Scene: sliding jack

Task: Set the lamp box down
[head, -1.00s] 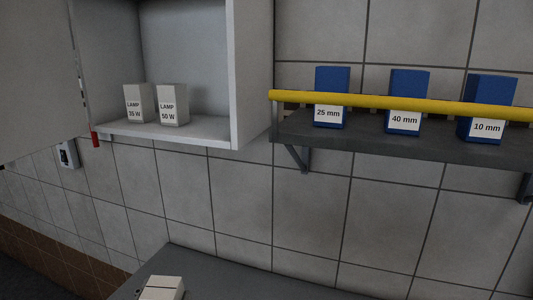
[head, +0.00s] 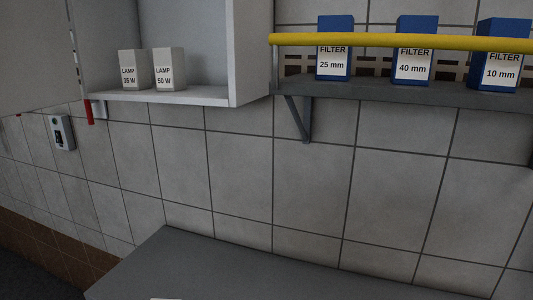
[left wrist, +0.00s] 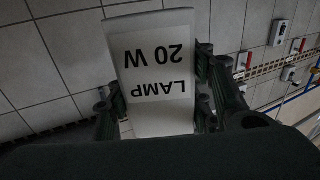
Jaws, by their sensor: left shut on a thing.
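My left gripper (left wrist: 157,98) is shut on a white lamp box (left wrist: 153,62), its fingers on both sides of it. Its label reads "LAMP 20 W" and shows upside down in the left wrist view. In the head view only a thin pale sliver (head: 166,298), probably the top of this box, shows at the bottom edge, in front of the grey tabletop (head: 240,268). I cannot tell how far the box is from any surface. My right gripper is not in view.
An open cabinet (head: 170,96) holds two lamp boxes, 35 W (head: 128,72) and 50 W (head: 168,70), side by side. To the right, a shelf (head: 380,91) with a yellow rail (head: 380,42) holds blue filter boxes. The visible tabletop is bare.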

